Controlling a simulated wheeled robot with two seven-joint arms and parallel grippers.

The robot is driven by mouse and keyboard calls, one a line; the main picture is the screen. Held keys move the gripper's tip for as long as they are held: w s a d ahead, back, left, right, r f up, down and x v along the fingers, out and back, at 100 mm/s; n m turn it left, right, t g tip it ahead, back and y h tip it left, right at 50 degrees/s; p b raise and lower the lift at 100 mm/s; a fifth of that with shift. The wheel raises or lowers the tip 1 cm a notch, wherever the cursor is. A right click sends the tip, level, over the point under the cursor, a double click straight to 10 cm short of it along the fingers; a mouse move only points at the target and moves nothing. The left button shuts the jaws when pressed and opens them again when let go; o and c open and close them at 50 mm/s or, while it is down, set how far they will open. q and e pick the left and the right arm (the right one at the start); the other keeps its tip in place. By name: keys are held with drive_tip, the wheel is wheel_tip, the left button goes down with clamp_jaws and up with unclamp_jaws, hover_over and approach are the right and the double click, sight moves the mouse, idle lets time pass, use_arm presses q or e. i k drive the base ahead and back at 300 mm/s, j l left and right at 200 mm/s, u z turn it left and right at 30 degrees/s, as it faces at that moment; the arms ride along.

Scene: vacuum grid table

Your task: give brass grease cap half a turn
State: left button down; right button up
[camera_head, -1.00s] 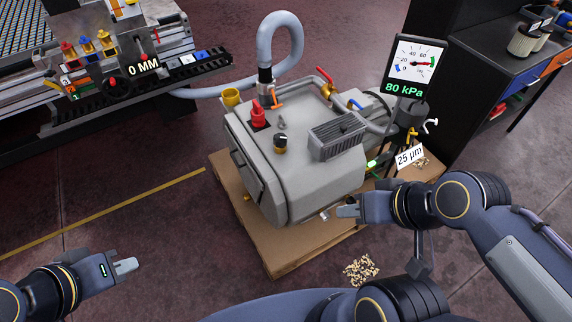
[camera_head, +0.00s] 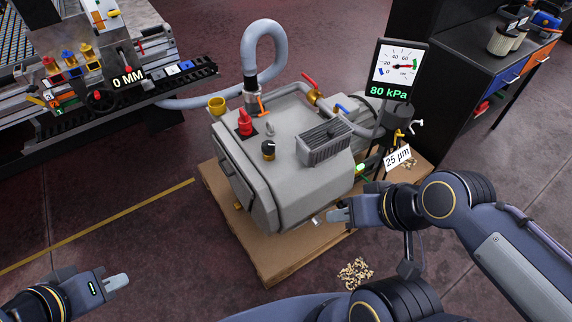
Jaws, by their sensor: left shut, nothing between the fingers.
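A brass-coloured cup-shaped cap (camera_head: 216,105) stands upright on the back left corner of the grey pump housing (camera_head: 290,190); it looks like the grease cap. My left gripper (camera_head: 117,282) is shut and empty, low at the left over the floor, well apart from the pump. My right gripper (camera_head: 334,215) is beside the pump's lower front right corner, close to a small silver fitting (camera_head: 317,220). I cannot tell whether it touches the fitting or whether its fingers are open. Neither gripper is at the brass cap.
The pump sits on a cardboard-coloured base (camera_head: 283,262). A red knob (camera_head: 245,124), a black knob (camera_head: 268,149) and a grey hose (camera_head: 264,40) rise from its top. A gauge (camera_head: 396,66) reads 80 kPa. Chips (camera_head: 354,272) lie on the floor. Floor left of the pump is clear.

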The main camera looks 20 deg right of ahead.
sight(238, 206)
drive_tip(key=i+j+z, duration=0.1)
drive_tip(key=j, duration=0.3)
drive_tip(key=i+j+z, duration=0.15)
drive_tip(key=i+j, duration=0.15)
drive_tip(key=i+j+z, duration=0.1)
drive_tip(key=j, duration=0.4)
drive_tip(key=i+j+z, duration=0.15)
drive_tip(key=j, duration=0.3)
drive_tip(key=i+j+z, duration=0.1)
drive_tip(key=j, duration=0.35)
drive_tip(key=i+j+z, duration=0.15)
drive_tip(key=j, duration=0.3)
drive_tip(key=i+j+z, duration=0.1)
drive_tip(key=j, duration=0.4)
drive_tip(key=i, duration=0.1)
